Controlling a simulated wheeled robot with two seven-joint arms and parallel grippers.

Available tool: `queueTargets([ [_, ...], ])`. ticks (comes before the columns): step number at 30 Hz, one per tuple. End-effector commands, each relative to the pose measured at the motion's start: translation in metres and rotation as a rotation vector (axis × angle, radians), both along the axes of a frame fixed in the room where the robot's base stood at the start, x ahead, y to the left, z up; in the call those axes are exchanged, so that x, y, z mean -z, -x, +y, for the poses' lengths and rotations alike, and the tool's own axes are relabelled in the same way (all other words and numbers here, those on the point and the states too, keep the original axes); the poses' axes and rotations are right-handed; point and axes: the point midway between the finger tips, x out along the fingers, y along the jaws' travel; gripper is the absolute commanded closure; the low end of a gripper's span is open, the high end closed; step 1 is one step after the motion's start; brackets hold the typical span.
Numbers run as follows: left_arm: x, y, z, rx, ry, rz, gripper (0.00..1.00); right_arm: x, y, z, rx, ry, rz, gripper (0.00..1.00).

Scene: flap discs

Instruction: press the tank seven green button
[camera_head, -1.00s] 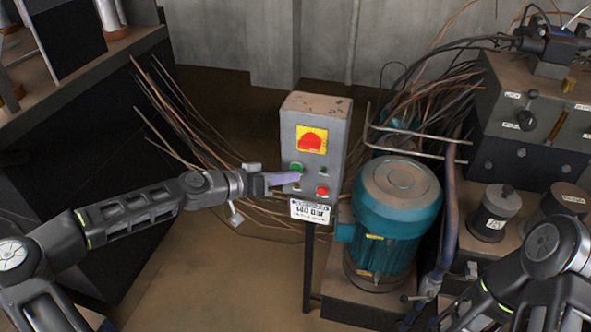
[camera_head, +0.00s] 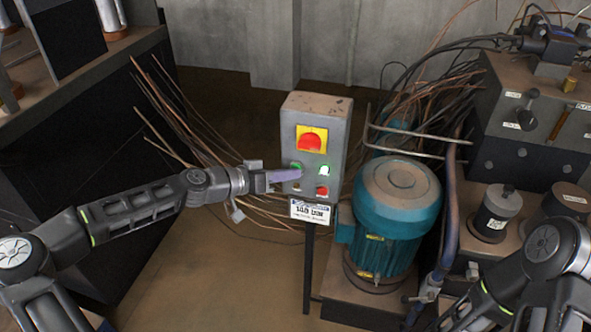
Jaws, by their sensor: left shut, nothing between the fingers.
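A grey control box (camera_head: 315,120) stands on a thin post. Its front has a yellow plate with a red switch (camera_head: 311,141). Below are a green button (camera_head: 295,167) at the left, a bright whitish-green light (camera_head: 324,170) at the right and a red button (camera_head: 322,190) lower right. My left gripper (camera_head: 297,174) is shut and empty. Its tip is at the box front, at the lower edge of the green button and partly over it; I cannot tell if it touches. A white label (camera_head: 310,211) hangs under the box, its small text unreadable. My right gripper is out of view.
A teal motor (camera_head: 397,212) stands on a base right of the box. Loose copper-coloured rods (camera_head: 172,112) lean behind my left arm. A grey machine with knobs (camera_head: 530,120) is at the right. The brown floor in front of the post is clear.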

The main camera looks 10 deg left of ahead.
Motion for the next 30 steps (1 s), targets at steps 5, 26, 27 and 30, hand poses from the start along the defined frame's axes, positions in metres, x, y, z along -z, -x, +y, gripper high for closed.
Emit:
queueTargets([
  [5,-0.001,0.000,0.000,-0.001,0.000,-0.002,1.00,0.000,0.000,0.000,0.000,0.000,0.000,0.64],
  [26,-0.001,0.018,0.001,-0.001,0.000,-0.001,1.00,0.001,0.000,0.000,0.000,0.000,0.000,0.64],
  [27,-0.001,0.018,0.001,-0.001,0.000,-0.001,1.00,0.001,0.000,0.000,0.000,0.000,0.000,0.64],
  [30,-0.001,0.019,0.001,-0.001,0.000,-0.001,1.00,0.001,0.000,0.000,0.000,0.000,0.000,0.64],
])
